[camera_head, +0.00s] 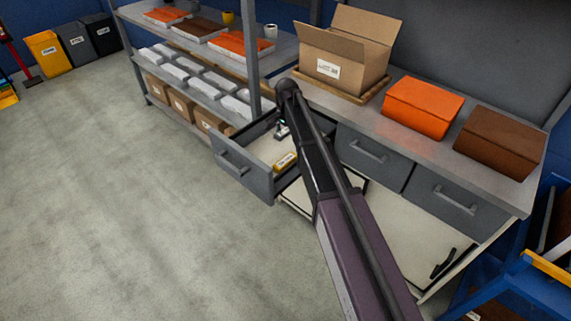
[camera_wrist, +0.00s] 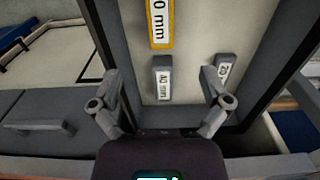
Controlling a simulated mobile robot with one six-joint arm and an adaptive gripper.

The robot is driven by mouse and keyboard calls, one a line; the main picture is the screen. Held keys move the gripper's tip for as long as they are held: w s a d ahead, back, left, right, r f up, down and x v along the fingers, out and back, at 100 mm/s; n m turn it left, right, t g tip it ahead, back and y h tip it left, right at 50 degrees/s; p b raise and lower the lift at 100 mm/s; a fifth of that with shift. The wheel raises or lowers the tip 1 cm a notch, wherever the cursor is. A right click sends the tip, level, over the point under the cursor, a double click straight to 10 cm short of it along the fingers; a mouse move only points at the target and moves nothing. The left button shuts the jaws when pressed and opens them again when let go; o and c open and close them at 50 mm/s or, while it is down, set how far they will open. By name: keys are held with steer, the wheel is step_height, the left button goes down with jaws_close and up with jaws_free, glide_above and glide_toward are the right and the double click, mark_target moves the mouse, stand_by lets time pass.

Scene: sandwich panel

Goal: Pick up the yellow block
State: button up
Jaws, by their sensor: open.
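The yellow block (camera_head: 285,161) lies in the open drawer (camera_head: 243,172) in the head view, near the drawer's front right. In the wrist view the yellow block (camera_wrist: 161,28) shows at the top edge, partly cut off, with a white label ending in "0 mm". My gripper (camera_wrist: 161,86) is open and empty, with its fingers spread apart. A grey block labelled "40 mm" (camera_wrist: 162,80) appears between the fingers in the picture. In the head view my gripper (camera_head: 281,130) is at the drawer, small and partly hidden by my arm.
A smaller grey labelled block (camera_wrist: 226,70) lies in the drawer to the right. The drawer walls enclose the blocks. On the worktop stand an open cardboard box (camera_head: 345,55), an orange box (camera_head: 422,107) and a brown box (camera_head: 500,140). A shelf rack stands left; the floor is clear.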

mark_target(286, 160)
steer(key=shift+f+b, duration=4.1)
steer(key=shift+f, duration=0.1)
steer(key=shift+f, duration=0.15)
step_height(286, 160, down, 5)
steer(key=b, duration=0.5)
steer(key=c, duration=1.3)
